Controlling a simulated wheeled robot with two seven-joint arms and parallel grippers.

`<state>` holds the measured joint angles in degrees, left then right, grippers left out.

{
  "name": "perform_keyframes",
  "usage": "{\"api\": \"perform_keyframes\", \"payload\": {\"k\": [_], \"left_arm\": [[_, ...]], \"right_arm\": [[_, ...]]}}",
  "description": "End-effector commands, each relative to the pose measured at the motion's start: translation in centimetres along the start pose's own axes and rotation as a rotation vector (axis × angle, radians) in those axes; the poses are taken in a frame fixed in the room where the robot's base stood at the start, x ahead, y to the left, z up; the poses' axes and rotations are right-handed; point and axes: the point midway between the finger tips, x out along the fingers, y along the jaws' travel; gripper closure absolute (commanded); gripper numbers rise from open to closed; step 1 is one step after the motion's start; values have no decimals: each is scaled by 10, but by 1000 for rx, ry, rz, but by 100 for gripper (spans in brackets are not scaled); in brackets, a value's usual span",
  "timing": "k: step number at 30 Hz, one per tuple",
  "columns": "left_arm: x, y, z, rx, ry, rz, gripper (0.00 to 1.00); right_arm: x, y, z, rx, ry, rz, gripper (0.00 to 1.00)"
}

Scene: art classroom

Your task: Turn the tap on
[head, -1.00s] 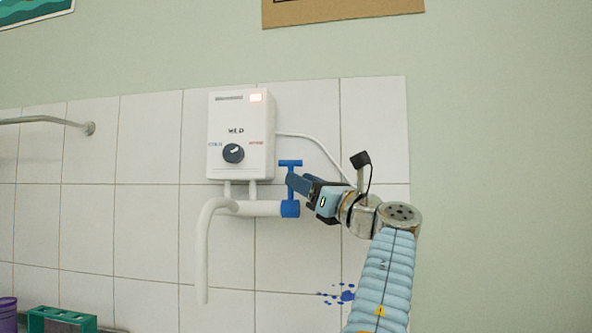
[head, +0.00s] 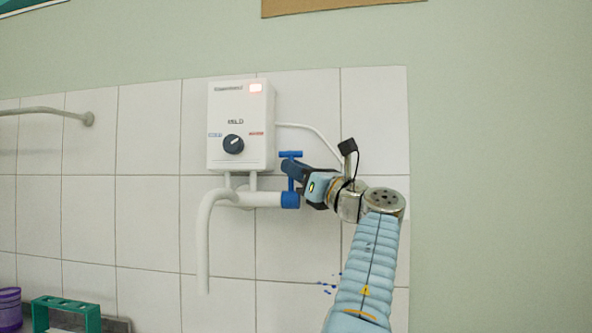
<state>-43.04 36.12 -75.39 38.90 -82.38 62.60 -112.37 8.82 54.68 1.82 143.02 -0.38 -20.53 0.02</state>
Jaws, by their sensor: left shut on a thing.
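The tap has a blue T-shaped handle (head: 290,154) above a blue fitting (head: 290,200) at the right end of a white pipe. A white spout (head: 204,245) bends down from the pipe's left end. My left gripper (head: 291,169) comes to the handle from the right and is shut on it, just below the crossbar. Its fingers hide part of the handle's stem. No water shows under the spout. My right gripper is out of view.
A white water heater (head: 240,115) with a dark knob (head: 233,144) hangs above the pipe. A metal rail (head: 45,111) is at left. A green rack (head: 66,312) and a purple container (head: 9,308) stand at lower left. The wall right of my arm is clear.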

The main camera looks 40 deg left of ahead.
Motion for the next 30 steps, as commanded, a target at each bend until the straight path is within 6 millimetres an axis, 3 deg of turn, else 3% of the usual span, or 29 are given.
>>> {"api": "perform_keyframes", "payload": {"k": [7,11,20,21,24,30], "left_arm": [[-2,0,-3,-65,-51,29,100],[-9,10,-5,-90,-63,35,100],[-9,12,-3,-85,-60,40,100],[-9,12,-4,-85,-60,39,76],[-9,12,-3,-85,-60,39,61],[-9,12,-3,-86,-61,37,61]], "right_arm": [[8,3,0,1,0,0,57],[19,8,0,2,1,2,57],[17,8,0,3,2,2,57],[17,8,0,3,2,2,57],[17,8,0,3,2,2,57],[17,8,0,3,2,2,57]]}}
